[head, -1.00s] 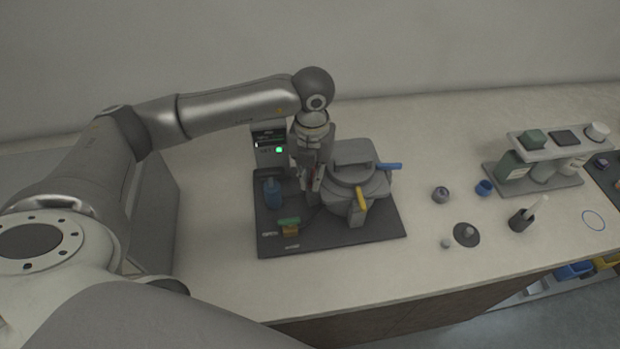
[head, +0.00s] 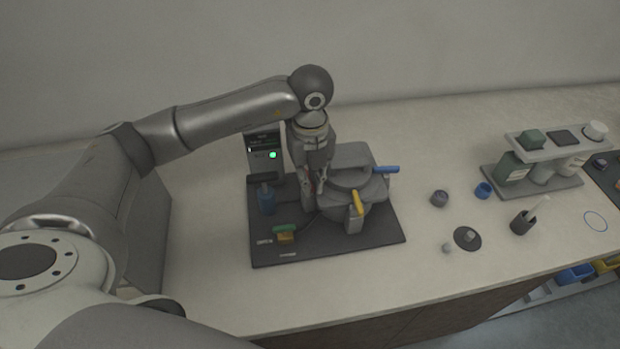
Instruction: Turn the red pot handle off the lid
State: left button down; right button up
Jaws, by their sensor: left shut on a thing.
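The grey mounting press (head: 350,180) stands on a dark mat (head: 330,250), with its round lid on top. A blue handle (head: 385,169) sticks out to the right of the press, and a yellow handle (head: 358,203) shows at its front. My left gripper (head: 312,190) points down at the left side of the press and is shut on the red pot handle (head: 309,187). Only small bits of red show between the fingers; the rest of the handle is hidden. My right gripper is not in view.
A green-and-orange item (head: 285,234) lies on the mat. A rack (head: 540,172), a dark cup (head: 523,222) and small parts stand at right.

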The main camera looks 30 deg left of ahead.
pick_arm(q)
jog(key=shift+w+r, duration=0.2)
jog(key=shift+r, duration=0.05)
jog(key=c, duration=1.7)
grip_release()
jog(key=shift+c, duration=0.2)
jog(key=shift+o, duration=1.1)
jog(key=shift+s+f, duration=0.15)
notch_tip(320, 180, up, 12)
